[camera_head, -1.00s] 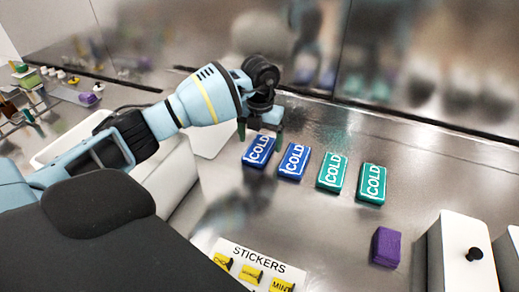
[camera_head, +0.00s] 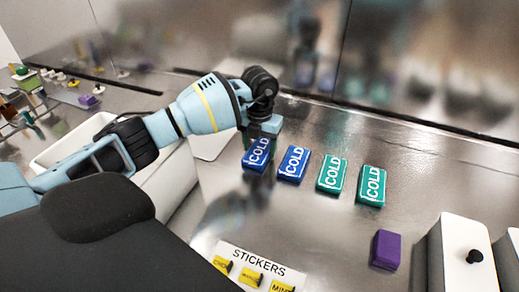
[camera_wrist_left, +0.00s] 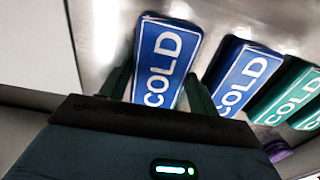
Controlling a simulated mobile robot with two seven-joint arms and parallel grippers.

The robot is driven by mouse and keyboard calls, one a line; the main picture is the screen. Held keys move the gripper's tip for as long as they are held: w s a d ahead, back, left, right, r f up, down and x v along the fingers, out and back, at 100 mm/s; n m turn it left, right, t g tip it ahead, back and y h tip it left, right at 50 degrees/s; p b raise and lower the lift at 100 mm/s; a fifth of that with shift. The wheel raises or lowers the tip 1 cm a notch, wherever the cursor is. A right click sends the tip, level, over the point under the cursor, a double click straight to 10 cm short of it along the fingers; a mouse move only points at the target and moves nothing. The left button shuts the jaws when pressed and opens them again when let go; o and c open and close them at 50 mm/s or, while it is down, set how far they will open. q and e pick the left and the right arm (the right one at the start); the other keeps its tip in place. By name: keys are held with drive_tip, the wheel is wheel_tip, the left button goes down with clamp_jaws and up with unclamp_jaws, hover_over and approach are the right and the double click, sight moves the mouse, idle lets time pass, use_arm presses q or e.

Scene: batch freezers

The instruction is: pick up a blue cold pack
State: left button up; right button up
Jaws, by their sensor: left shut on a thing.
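The leftmost blue cold pack (camera_head: 257,157), lettered COLD in white, is at the metal counter. My left gripper (camera_head: 259,141) is over it, with its fingers pointing down. In the left wrist view, the same blue pack (camera_wrist_left: 165,60) sits between the two fingers of my left gripper (camera_wrist_left: 161,92), one on each long side, and the gripper is shut on it. I cannot tell whether the pack is clear of the counter. A second blue cold pack (camera_head: 294,163) lies flat just to its right, apart from it; it also shows in the left wrist view (camera_wrist_left: 242,79). My right gripper is not in view.
Two teal cold packs (camera_head: 332,173) (camera_head: 372,185) continue the row to the right. A purple block (camera_head: 386,249) lies nearer the front. White boxes (camera_head: 448,255) stand at the right, and a STICKERS card (camera_head: 252,260) lies at the front. The counter's (camera_head: 300,215) middle is clear.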

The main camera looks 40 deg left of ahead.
sight(260, 149)
use_arm(q)
drive_tip(key=shift+r, duration=0.1)
drive_tip(key=shift+r, duration=0.6)
wheel_tip(260, 149, up, 2)
drive_tip(key=shift+r, duration=0.15)
drive_tip(key=s+d, duration=0.2)
drive_tip(key=s, duration=0.2)
drive_tip(key=s+d+r, duration=0.1)
drive_tip(key=s+d, duration=0.2)
drive_tip(key=s, duration=0.2)
drive_tip(key=s+d, duration=0.3)
drive_tip(key=s, duration=0.2)
drive_tip(key=shift+r, duration=0.15)
